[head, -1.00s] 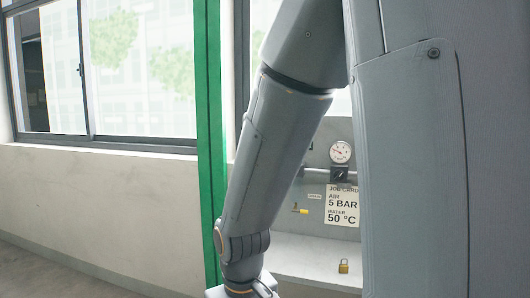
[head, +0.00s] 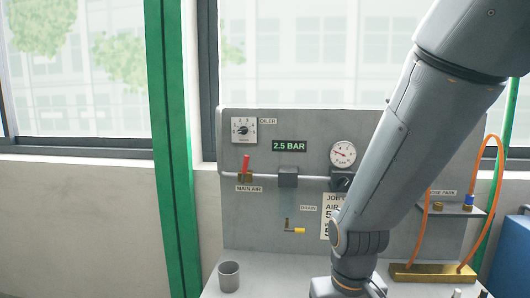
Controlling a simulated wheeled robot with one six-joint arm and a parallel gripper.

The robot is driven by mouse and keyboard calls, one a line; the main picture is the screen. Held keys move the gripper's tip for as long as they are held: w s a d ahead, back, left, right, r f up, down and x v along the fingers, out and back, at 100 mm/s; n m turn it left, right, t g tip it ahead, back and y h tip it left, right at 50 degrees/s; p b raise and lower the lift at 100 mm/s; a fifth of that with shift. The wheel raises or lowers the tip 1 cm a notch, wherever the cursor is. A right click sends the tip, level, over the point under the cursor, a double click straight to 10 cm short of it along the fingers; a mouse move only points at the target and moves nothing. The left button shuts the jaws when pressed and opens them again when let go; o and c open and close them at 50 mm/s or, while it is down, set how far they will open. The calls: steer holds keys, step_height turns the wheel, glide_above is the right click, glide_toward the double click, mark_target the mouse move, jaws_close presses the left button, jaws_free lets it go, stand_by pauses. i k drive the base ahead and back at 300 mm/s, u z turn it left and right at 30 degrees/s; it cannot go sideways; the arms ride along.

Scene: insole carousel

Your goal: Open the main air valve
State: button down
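The main air valve (head: 245,176) is on the pipe at the left of the grey panel, above a "MAIN AIR" label (head: 249,189). Its red lever (head: 246,163) points up, across the pipe, with a slight lean. A green display (head: 289,146) reads 2.5 BAR. My arm crosses the right half of the head view, and its wrist is at the bottom edge, well below and right of the valve. My gripper's fingers are out of the picture.
An oiler dial (head: 243,130) is above the valve; a round gauge (head: 343,154) and yellow drain lever (head: 295,230) are to its right. A grey cup (head: 229,276) stands on the bench. An orange hose (head: 426,232) is at right. A green post (head: 170,150) stands left.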

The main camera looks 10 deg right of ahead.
mark_target(246, 158)
steer(key=z, duration=0.1)
steer(key=i, duration=0.6)
steer(key=u, duration=0.6)
steer(key=i, duration=0.5)
steer(key=u, duration=0.55)
